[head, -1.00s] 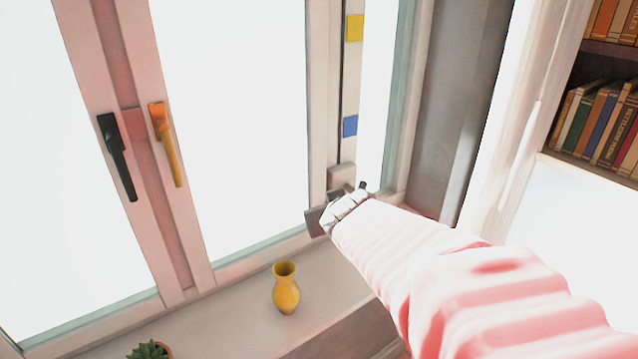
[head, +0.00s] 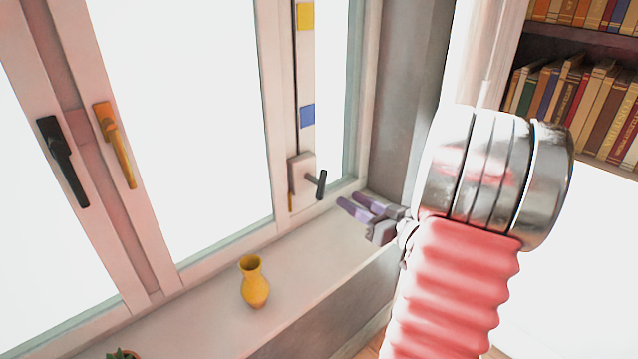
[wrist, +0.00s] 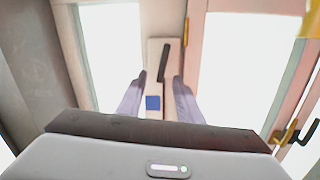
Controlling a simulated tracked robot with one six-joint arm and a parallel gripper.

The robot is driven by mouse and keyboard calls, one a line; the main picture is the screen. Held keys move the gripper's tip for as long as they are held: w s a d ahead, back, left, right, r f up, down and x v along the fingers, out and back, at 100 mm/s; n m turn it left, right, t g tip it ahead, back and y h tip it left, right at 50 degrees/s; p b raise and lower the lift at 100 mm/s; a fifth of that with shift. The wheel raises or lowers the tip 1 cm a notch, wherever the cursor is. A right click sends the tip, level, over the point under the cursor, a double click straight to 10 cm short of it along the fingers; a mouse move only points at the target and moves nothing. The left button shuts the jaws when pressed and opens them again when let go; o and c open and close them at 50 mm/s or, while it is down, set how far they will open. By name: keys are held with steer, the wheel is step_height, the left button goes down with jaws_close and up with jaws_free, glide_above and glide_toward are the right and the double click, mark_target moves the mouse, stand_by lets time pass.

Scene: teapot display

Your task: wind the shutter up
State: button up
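A white winder box (head: 301,176) sits at the foot of the narrow frame post, with a black crank handle (head: 321,184) sticking out to its right. A strip above it carries a blue mark (head: 308,115) and a yellow mark (head: 306,15). My gripper (head: 355,206) is right of and below the crank in the head view, its purple fingers apart and empty. In the wrist view the winder box (wrist: 156,50), crank (wrist: 164,62) and blue mark (wrist: 153,102) show beyond and between the open fingers (wrist: 158,95). The crank is clear of them.
A yellow vase (head: 254,283) and a potted plant (head: 122,354) stand on the sill (head: 215,300), left of my gripper. Black (head: 62,160) and orange (head: 115,145) window handles are further left. A bookcase (head: 575,90) is at the right. The sill between vase and gripper is clear.

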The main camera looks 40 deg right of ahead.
mark_target(325, 185)
steer(key=shift+s+f+t+y, duration=0.15)
steer(key=shift+s+y, duration=0.1)
steer(key=shift+s, duration=0.25)
steer(key=shift+s+f+t+y, duration=0.15)
steer(key=shift+s+y, duration=0.1)
steer(key=shift+s, duration=0.25)
steer(key=shift+w+r, duration=0.1)
steer(key=w, duration=1.3)
steer(key=shift+w+a, duration=0.15)
steer(key=shift+w, duration=0.2)
jaws_close()
steer(key=shift+d, duration=0.25)
steer(key=shift+a, duration=0.2)
